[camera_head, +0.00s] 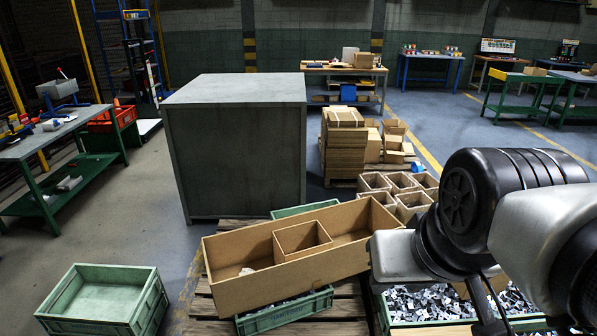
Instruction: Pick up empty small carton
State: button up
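Several small open brown cartons stand together on the floor area right of centre, among them a front carton (411,201) and a back-left carton (374,181); their visible insides look empty. Another small open carton (302,239) sits in the middle of a long open brown box (290,284). A brown carton edge (497,283) shows partly behind my arm at the lower right. My arm fills the right side. A thin dark part hangs below it at the bottom edge; I cannot make out fingertips or anything held.
A green crate (105,292) stands at the lower left. A green crate of metal parts (440,300) lies under my arm. The long box rests over another green crate (287,312) on a pallet (345,307). A large grey block (240,145) stands behind.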

aim_at(290, 244)
jog(key=i+j, duration=0.2)
jog(key=i, duration=0.35)
jog(key=i+j, duration=0.15)
jog(key=i, duration=0.4)
jog(key=i+j, duration=0.2)
jog(key=i, duration=0.35)
